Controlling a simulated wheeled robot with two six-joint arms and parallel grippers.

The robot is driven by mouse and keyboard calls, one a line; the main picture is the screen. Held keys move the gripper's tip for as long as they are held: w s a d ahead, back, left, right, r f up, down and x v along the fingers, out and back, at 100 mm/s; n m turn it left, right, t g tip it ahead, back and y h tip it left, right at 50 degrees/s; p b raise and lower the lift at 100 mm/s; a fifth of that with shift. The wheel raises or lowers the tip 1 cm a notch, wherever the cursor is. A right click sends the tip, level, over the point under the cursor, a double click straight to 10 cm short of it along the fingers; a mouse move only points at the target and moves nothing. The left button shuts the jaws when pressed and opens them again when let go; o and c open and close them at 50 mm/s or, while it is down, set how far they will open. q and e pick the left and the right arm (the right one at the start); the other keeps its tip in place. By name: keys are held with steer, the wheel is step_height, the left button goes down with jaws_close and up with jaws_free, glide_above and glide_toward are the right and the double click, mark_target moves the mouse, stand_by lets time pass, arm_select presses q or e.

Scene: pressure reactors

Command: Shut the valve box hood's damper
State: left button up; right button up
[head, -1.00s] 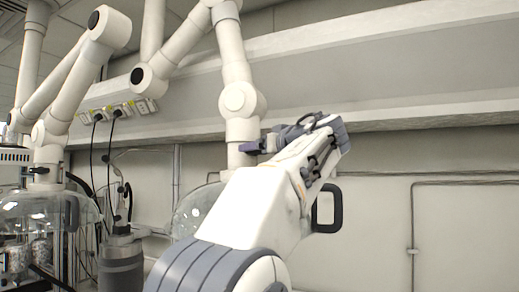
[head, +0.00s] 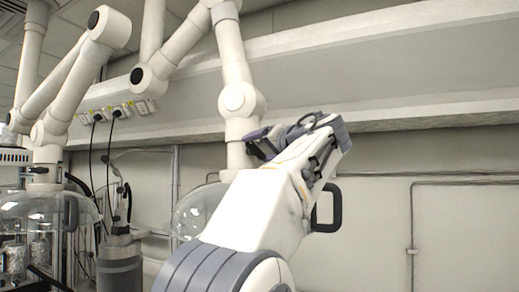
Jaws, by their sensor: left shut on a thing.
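The hood in the middle has a clear dome (head: 190,212) under a white jointed extraction arm (head: 236,75). My left arm covers much of the dome, and a black handle (head: 335,208) shows to the right of my arm. My left gripper (head: 262,142) is at the lower white tube of this hood, just below its round joint. It is shut on what seems to be the damper's small dark lever; the fingers hide most of it, so its exact angle cannot be told. My right gripper is not in view.
A second hood (head: 40,208) with its own white arm stands at the left over glassware. A grey cylinder (head: 120,262) stands between the hoods. Sockets (head: 118,110) with black cables are on the wall rail. The wall at the right is clear apart from a thin conduit.

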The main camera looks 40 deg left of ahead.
arm_select(q)
steer(key=m, duration=0.5)
steer(key=shift+m+p, duration=0.3)
steer(key=shift+w+d+f+m+p, duration=0.1)
steer(key=shift+m+p, duration=0.1)
steer(key=shift+m, duration=0.85)
steer(key=shift+f+m+p, duration=0.1)
steer(key=shift+m+p, duration=0.1)
steer(key=shift+m, duration=0.85)
steer(key=o, duration=1.2)
steer(key=shift+b+v, duration=1.85)
steer(key=shift+v, duration=3.4)
